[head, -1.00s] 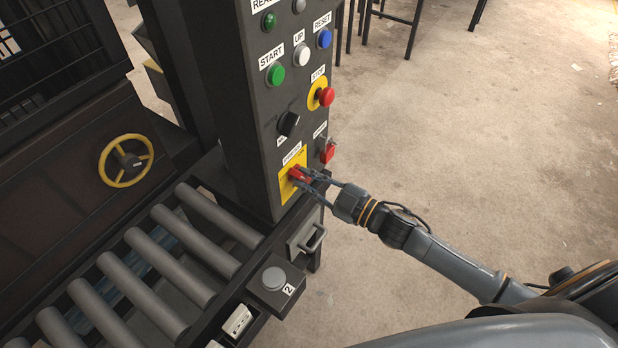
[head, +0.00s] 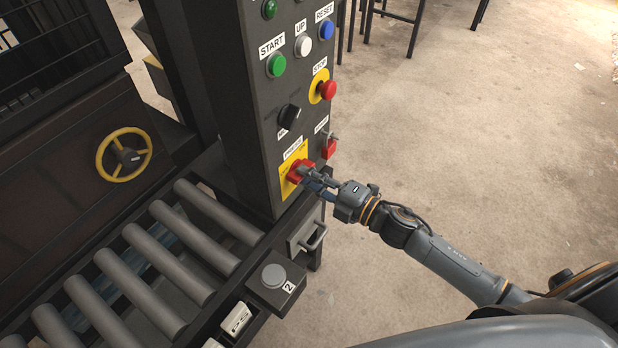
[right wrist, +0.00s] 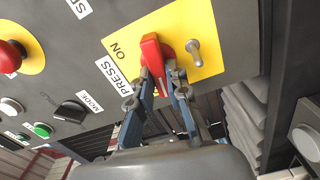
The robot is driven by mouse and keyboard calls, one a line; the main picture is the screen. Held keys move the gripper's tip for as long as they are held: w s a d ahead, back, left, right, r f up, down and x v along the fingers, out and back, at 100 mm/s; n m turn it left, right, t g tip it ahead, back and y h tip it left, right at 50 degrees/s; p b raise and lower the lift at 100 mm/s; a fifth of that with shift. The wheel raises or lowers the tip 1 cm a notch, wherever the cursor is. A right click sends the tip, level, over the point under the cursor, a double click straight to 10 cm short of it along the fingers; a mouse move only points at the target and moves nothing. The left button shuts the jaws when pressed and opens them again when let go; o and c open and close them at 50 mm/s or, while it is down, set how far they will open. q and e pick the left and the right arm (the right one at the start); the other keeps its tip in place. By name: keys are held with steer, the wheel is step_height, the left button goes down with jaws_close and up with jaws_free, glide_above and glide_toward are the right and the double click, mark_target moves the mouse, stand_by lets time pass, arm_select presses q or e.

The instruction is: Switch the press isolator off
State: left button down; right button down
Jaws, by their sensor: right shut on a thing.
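The press isolator is a red rotary handle (head: 299,171) on a yellow plate (head: 290,187), low on the dark control panel. The right wrist view shows the red handle (right wrist: 154,55) close up, with "ON" printed on the plate (right wrist: 205,22) to its left. The handle's long side runs up and down in that view, its upper end beside the "ON" mark rather than pointing at it. I see no "OFF" mark. My right gripper (head: 314,178) is shut on the handle, with one finger on each side in the right wrist view (right wrist: 168,84). My left gripper is out of view.
Above the isolator are a black mode knob (head: 289,116), a red stop button (head: 327,90) and a green start button (head: 276,65). A roller conveyor (head: 165,250) lies left; open floor (head: 450,150) lies right.

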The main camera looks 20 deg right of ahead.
steer(key=shift+f+n, duration=0.1)
steer(key=shift+n, duration=0.5)
steer(key=c, duration=1.3)
jaws_free()
